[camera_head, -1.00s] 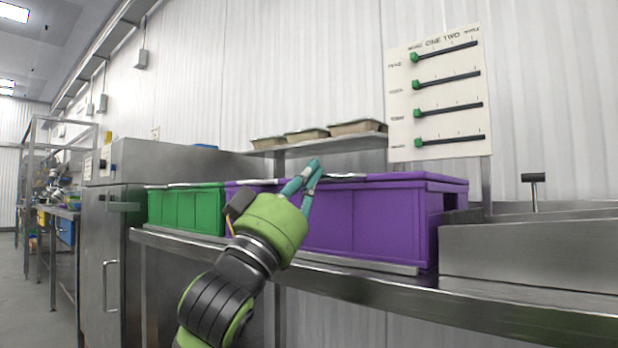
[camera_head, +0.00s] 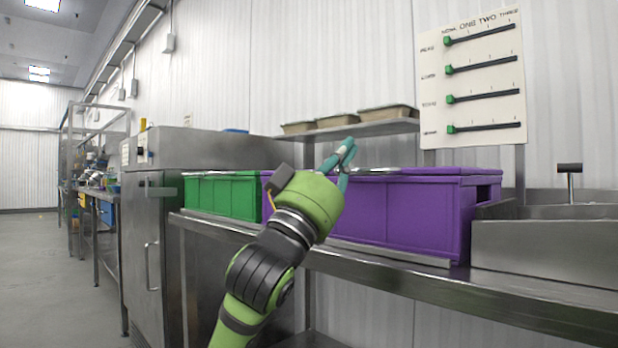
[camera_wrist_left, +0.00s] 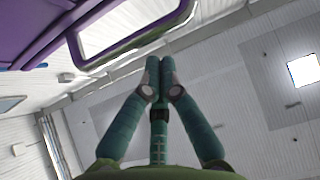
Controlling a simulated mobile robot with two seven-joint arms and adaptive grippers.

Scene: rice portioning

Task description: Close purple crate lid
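The purple crate (camera_head: 427,219) stands on the steel counter in the head view. Its purple lid (camera_head: 450,171) lies flat on top at the right. The left part of its top is partly hidden behind my gripper. My left gripper (camera_head: 347,149) is in front of the crate's left part, its fingertips at about the height of the crate's top edge or slightly above. In the wrist view the left fingers (camera_wrist_left: 160,75) are together at the tips with nothing between them. A purple edge (camera_wrist_left: 45,40) shows there at upper left, apart from the fingers. My right gripper is not in view.
A green crate (camera_head: 238,198) stands left of the purple one. A shelf with several tan trays (camera_head: 388,113) is behind. A slider board (camera_head: 471,85) hangs at the right, above steel bins (camera_head: 550,245). A steel cabinet (camera_head: 150,240) is at the left.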

